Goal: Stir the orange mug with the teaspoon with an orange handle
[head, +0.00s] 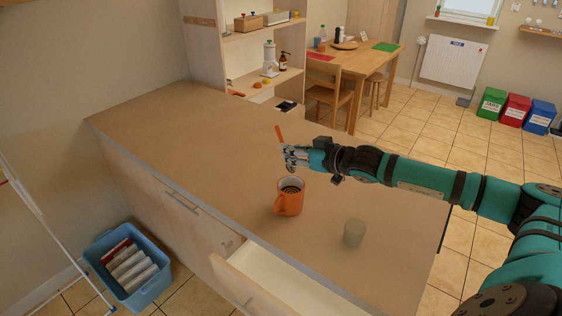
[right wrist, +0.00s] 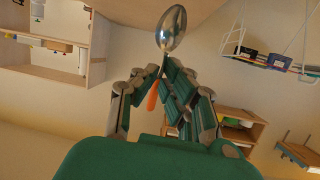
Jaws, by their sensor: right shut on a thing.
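The orange mug (head: 289,195) stands upright on the counter, with dark contents and its handle toward the front left. My right gripper (head: 291,157) is above and just behind the mug in the head view. It is shut on the teaspoon. The spoon's orange handle (head: 279,134) sticks up above the fingers in the head view. In the right wrist view, the spoon's metal bowl (right wrist: 172,30) is beyond the fingertips, and the orange handle (right wrist: 152,97) shows between the fingers. My left gripper is not in view.
A greenish frosted cup (head: 354,233) stands on the counter to the right of the mug. An open drawer (head: 262,284) juts out at the front. The counter's left part (head: 180,130) is clear. A blue bin (head: 130,268) stands on the floor at left.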

